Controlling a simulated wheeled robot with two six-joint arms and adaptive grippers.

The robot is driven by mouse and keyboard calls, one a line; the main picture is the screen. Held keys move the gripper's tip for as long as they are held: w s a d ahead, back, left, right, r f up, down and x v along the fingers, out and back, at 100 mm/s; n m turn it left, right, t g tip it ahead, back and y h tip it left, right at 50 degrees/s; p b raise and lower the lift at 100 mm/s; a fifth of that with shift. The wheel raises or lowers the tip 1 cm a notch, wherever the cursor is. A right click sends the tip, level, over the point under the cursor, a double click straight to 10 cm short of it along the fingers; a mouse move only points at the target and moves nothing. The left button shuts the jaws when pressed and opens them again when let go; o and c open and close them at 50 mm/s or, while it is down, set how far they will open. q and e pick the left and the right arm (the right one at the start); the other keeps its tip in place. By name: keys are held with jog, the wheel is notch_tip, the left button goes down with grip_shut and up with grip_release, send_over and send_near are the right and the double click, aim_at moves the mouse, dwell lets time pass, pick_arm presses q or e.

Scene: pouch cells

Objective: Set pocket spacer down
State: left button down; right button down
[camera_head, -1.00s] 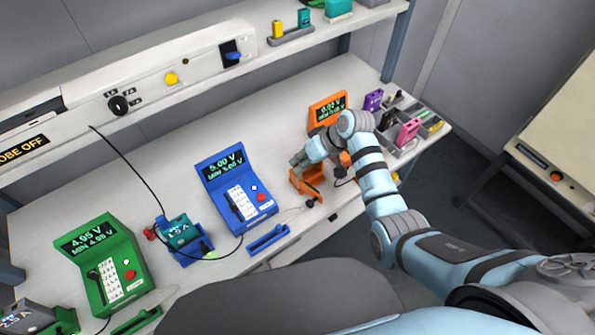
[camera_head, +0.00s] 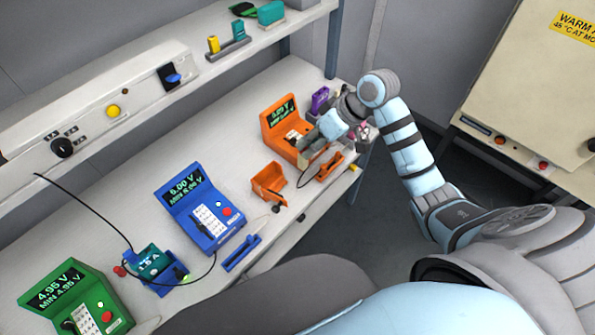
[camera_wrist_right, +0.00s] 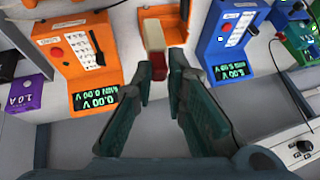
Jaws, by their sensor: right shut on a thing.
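The pocket spacer, a small cream block with a red end (camera_wrist_right: 155,45), sits between the fingertips of my right gripper (camera_wrist_right: 161,75) in the wrist view. The dark green fingers are shut on it. In the head view my right gripper (camera_head: 312,146) is just in front of the orange meter (camera_head: 286,122), over the right part of the bench. The spacer is hard to make out there. An empty-looking orange cradle (camera_head: 268,181) stands to the left of the gripper. My left gripper is out of view.
A blue meter (camera_head: 203,208) and a green meter (camera_head: 75,298) stand further left on the bench (camera_head: 120,215). A teal cell (camera_head: 148,262) sits in a blue cradle. Thin cables cross the bench.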

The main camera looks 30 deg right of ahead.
notch_tip(320, 180, up, 6)
jog(key=d+r+m+t+h, duration=0.1)
jog(key=m+t+h, duration=0.1)
jog(key=m, duration=0.1)
jog(key=shift+m, duration=0.3)
notch_tip(320, 180, down, 21)
jog(key=b, duration=0.4)
jog(key=shift+w+d+r, duration=0.1)
jog(key=shift+d+r, duration=0.05)
jog(key=shift+r, duration=0.05)
jog(key=c, duration=1.6)
grip_release()
